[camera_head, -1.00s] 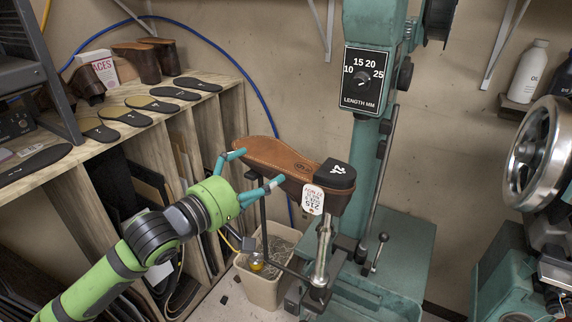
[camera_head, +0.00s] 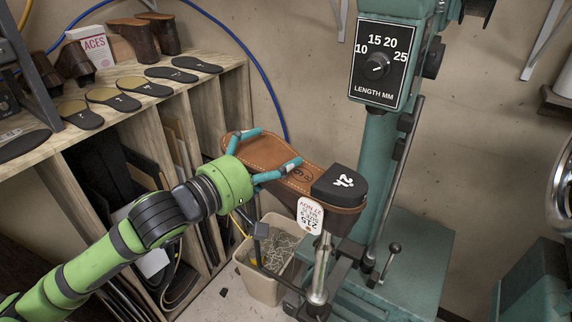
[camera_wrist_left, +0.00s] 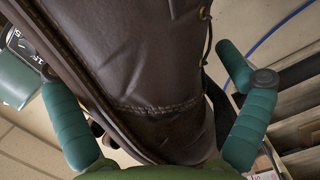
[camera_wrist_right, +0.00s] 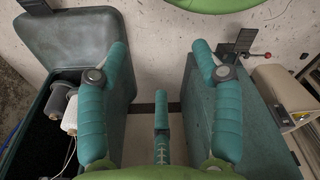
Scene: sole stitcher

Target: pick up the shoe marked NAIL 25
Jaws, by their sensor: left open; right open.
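A brown shoe (camera_head: 300,177) sits sole up on the metal post of the green machine, with a black heel (camera_head: 340,184) bearing a white mark. A white tag (camera_head: 310,215) hangs on it upside down; its small print is too unclear to read surely. My left gripper (camera_head: 279,147) is open at the shoe's forepart, one finger on each side of it. In the left wrist view the shoe's dark, stitched leather (camera_wrist_left: 150,75) fills the space between the open fingers. My right gripper (camera_wrist_right: 160,50) shows only in its own wrist view, open and empty.
The green machine's length dial (camera_head: 376,65) stands behind the shoe at right. A wooden shelf (camera_head: 130,112) with soles is at left.

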